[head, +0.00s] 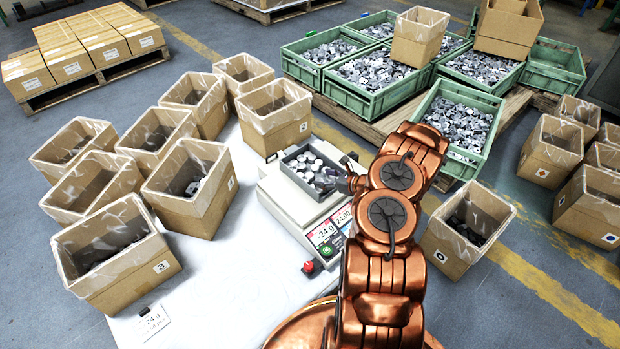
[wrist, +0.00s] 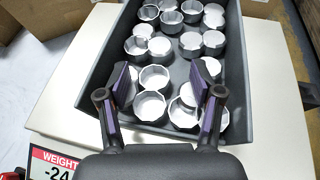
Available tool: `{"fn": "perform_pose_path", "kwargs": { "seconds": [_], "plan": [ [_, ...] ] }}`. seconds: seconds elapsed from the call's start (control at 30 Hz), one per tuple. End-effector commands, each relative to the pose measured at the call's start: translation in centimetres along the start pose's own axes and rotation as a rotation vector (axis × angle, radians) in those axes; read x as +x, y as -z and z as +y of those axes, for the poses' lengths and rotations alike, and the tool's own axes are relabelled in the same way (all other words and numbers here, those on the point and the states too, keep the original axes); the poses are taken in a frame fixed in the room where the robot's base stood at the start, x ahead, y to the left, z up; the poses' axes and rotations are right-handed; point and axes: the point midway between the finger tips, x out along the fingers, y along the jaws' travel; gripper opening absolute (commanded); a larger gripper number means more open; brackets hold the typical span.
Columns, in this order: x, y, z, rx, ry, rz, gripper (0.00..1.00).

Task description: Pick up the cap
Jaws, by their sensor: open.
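Several silver round caps (wrist: 150,105) lie loose in a dark grey tray (wrist: 238,75), some open side up and some flat side up. In the head view the tray (head: 299,187) sits on a pale scale (head: 275,197) on the white table. My gripper (wrist: 166,82) is open in the wrist view, its two fingers with purple-edged pads apart over the near end of the tray. Caps show between and beyond the fingers, and none is held. In the head view my gripper (head: 350,184) is at the tray's right side, partly hidden by my copper arm.
Lined cardboard boxes (head: 190,190) stand left of and behind the scale. Green crates of metal parts (head: 370,75) stand on a pallet behind. The white table front (head: 220,290) is mostly clear.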

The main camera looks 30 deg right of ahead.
Motion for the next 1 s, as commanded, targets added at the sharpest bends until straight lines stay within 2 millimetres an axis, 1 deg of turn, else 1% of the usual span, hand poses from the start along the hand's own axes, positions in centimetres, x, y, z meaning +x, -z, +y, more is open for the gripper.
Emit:
{"fn": "perform_pose_path", "kwargs": {
  "seconds": [0.2,0.3,0.4,0.5,0.7,0.77,1.0],
  "plan": [
    [2.5,0.7,0.1,-0.001,-0.003,0.001,0.66],
    [3.7,0.7,0.2,-0.002,-0.003,0.001,0.66],
    [4.5,0.6,0.1,-0.001,-0.001,0.001,0.66],
    [4.8,0.6,0.2,0.000,-0.002,0.001,0.66],
    [4.8,0.6,0.2,0.000,-0.002,0.002,0.66],
    [4.8,0.6,0.2,0.001,-0.002,0.002,0.61],
    [4.8,0.6,0.2,0.001,-0.002,0.003,0.36]
  ]
}}
